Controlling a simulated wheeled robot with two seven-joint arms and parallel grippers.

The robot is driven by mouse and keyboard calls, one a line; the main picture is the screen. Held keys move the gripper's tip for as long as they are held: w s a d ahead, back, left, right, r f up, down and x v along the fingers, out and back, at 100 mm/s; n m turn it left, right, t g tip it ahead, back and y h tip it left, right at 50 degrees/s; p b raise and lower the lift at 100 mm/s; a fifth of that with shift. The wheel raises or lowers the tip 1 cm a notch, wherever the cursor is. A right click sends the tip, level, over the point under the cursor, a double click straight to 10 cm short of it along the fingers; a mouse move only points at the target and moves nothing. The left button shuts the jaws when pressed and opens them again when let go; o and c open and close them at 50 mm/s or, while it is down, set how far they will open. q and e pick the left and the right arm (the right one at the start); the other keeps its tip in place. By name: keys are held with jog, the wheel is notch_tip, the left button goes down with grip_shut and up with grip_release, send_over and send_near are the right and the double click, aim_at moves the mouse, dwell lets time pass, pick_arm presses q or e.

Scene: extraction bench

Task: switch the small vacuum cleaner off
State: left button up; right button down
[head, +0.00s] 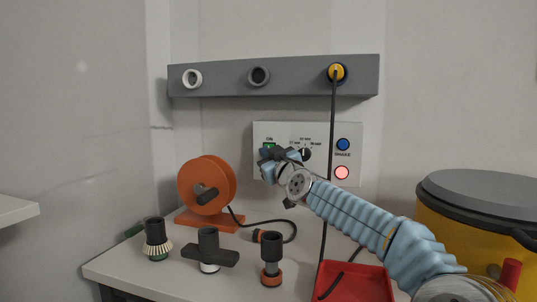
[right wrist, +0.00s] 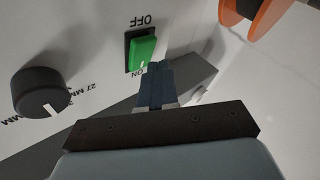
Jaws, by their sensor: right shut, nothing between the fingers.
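A pale control panel (head: 264,131) on the back wall carries a green rocker switch (head: 269,146), a black knob (head: 306,154), a blue button (head: 343,144) and a glowing red button (head: 342,172). In the right wrist view the green switch (right wrist: 142,50) lies between the words OFF and ON. My right gripper (head: 268,156) is at the panel, shut and empty. Its fingertips (right wrist: 155,68) are at the switch's ON end; I cannot tell whether they touch it. A yellow drum with a grey lid (head: 470,215), apparently the vacuum cleaner, stands at the right. My left gripper is not in view.
An orange reel (head: 207,184) and several dark hose fittings, one a T-piece (head: 209,252), stand on the white bench (head: 120,268). A red tray (head: 365,285) lies at the front. A grey rail (head: 215,84) with ports is above; a black cable hangs from its yellow plug (head: 337,71).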

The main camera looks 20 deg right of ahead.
jog(key=shift+w+d, duration=0.25)
jog(key=shift+w, duration=0.05)
jog(key=shift+w+d+r, duration=0.2)
jog(key=shift+d, duration=0.35)
dwell(1.3)
jog(key=shift+a+b, duration=0.15)
jog(key=shift+b, duration=0.15)
jog(key=shift+a+f, duration=0.15)
jog(key=shift+f, duration=0.15)
jog(key=shift+s, duration=0.1)
jog(key=s+a, duration=0.1)
jog(key=s+a+p, duration=0.1)
jog(key=s, duration=0.1)
jog(key=s+a+p, duration=0.1)
jog(key=shift+s+r, duration=0.15)
jog(key=shift+r, duration=0.2)
